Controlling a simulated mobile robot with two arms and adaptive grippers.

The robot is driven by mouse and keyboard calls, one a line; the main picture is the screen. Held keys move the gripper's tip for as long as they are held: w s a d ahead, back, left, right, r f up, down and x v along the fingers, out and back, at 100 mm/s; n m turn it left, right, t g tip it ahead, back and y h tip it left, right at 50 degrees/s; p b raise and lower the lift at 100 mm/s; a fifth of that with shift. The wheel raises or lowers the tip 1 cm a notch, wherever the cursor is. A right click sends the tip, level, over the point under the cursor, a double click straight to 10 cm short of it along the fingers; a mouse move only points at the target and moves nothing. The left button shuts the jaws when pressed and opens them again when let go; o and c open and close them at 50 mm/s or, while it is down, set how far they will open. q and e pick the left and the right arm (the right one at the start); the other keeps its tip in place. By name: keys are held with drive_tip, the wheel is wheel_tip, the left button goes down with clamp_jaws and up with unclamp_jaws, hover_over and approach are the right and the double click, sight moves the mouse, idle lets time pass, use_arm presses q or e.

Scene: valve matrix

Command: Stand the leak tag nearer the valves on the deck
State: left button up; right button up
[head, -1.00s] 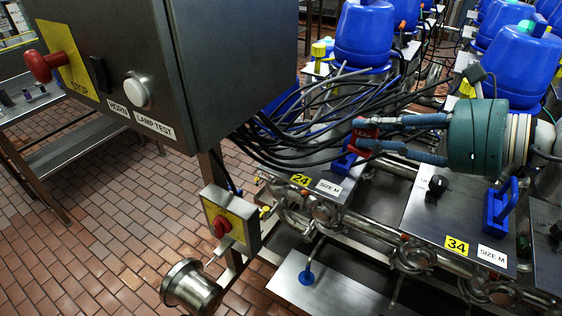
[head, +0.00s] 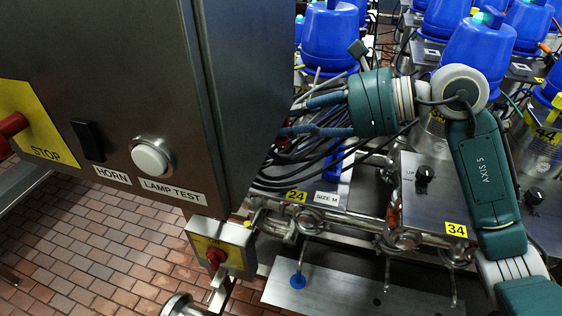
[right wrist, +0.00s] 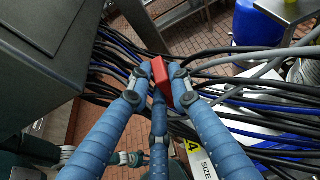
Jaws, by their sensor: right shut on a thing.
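The red leak tag (right wrist: 161,76) is held between the blue fingertips of my right gripper (right wrist: 152,84) in the right wrist view. In the head view, my right gripper (head: 292,120) reaches leftward over the black cables, its fingertips close to the grey cabinet's right edge. Only a small red part of the tag (head: 281,141) shows there, and its lettering cannot be read. The tag is above the cables in the wrist view. A flat steel plate (head: 350,294) lies low at the front in the head view; I cannot tell if it is the deck. My left gripper is not in view.
The grey cabinet (head: 235,100) with a lamp test button (head: 152,157) fills the left. Black cables (head: 275,180) run from behind it toward the blue-topped valves (head: 475,45). A yellow switch box (head: 222,245) hangs below the cabinet. Pipes (head: 345,228) run along the front.

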sight(287, 139)
drive_tip(key=f, duration=0.2)
drive_tip(key=a+f+p, duration=0.1)
drive_tip(key=f, duration=0.1)
drive_tip(key=shift+f, duration=0.3)
wheel_tip(287, 139, down, 3)
drive_tip(key=shift+w+a+r+p, duration=0.1)
drive_tip(key=shift+a+r+p, duration=0.1)
drive_tip(key=shift+p, duration=0.15)
drive_tip(key=shift+d+f, duration=0.15)
drive_tip(key=shift+f, duration=0.1)
wheel_tip(287, 139, down, 3)
drive_tip(key=shift+d+f+p, duration=0.1)
drive_tip(key=shift+p, duration=0.5)
drive_tip(key=shift+f, duration=0.5)
drive_tip(key=o, duration=1)
drive_tip(key=shift+c, duration=0.2)
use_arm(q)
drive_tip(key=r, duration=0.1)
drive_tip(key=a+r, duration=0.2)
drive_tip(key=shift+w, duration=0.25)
